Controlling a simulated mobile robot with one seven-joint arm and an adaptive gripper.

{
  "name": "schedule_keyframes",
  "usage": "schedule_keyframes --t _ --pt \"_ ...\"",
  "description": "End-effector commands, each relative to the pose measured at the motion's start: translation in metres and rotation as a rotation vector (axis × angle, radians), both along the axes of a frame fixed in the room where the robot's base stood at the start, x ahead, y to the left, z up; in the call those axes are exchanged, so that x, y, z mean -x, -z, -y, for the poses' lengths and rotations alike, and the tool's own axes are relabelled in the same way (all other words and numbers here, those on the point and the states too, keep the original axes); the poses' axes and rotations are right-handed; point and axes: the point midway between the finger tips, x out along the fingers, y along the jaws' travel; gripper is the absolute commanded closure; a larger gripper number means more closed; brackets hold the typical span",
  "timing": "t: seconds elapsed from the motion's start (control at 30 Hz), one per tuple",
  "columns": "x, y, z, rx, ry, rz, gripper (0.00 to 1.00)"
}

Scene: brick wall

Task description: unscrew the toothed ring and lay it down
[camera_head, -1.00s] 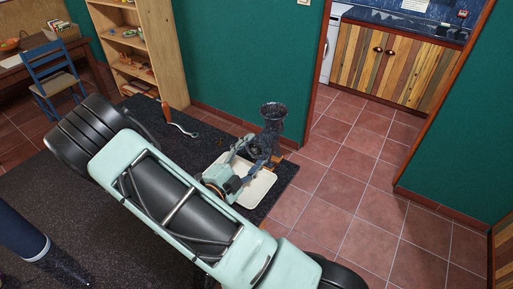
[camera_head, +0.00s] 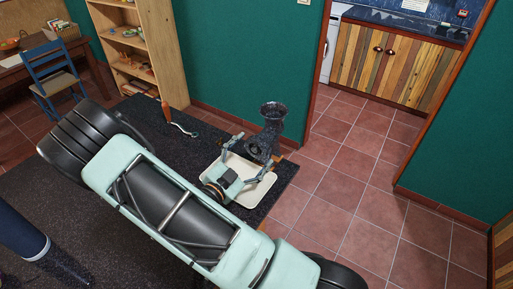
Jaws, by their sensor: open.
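A dark speckled meat grinder (camera_head: 272,118) stands upright on the dark work surface, its hopper flaring at the top. The toothed ring (camera_head: 257,152) appears as a dark round shape at the grinder's mouth, facing my gripper. Its teeth are too small to make out. My gripper (camera_head: 254,150) is open, with its two fingers spread to either side of the mouth. I cannot tell whether a finger touches the ring. My arm hides part of the surface in front of the grinder.
A cream tray (camera_head: 263,190) lies below the grinder and my gripper. A crank with a wooden handle (camera_head: 166,112) lies to the left on the dark surface (camera_head: 205,133). A wooden shelf (camera_head: 160,50) and a blue chair (camera_head: 52,75) stand behind.

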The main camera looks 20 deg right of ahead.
Motion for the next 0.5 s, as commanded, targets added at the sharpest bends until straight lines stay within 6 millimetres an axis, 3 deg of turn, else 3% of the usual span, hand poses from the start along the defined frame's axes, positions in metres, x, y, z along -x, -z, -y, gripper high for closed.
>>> schedule_keyframes --t 0.33,0.5 --pt "0.001 0.000 -0.001 -0.001 0.000 0.000 0.27" --pt "0.008 0.000 -0.013 -0.002 -0.002 0.001 0.27"
